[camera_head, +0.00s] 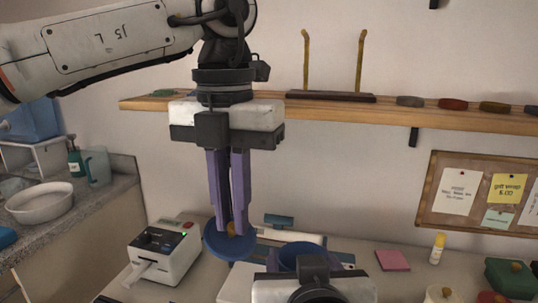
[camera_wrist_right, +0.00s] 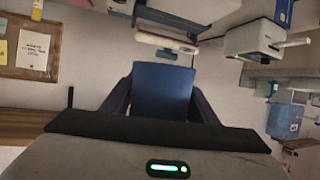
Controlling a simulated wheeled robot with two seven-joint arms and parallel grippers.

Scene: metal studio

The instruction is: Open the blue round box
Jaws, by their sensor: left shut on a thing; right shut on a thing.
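The blue round lid (camera_head: 215,243) hangs from my left gripper (camera_head: 232,226), which points straight down and is shut on the lid's small orange-brown knob. The lid looks tilted and is apart from the box. The blue round box (camera_head: 300,252) stands to the right of the lid in the head view. My right gripper is shut on the box's body. In the right wrist view the blue box (camera_wrist_right: 163,92) fills the space between the two purple fingers. In the head view the right wrist hides the box's lower part and the right fingertips.
A label printer (camera_head: 163,254) stands on the table left of the lid. A wooden shelf (camera_head: 400,111) runs along the wall behind my left arm.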

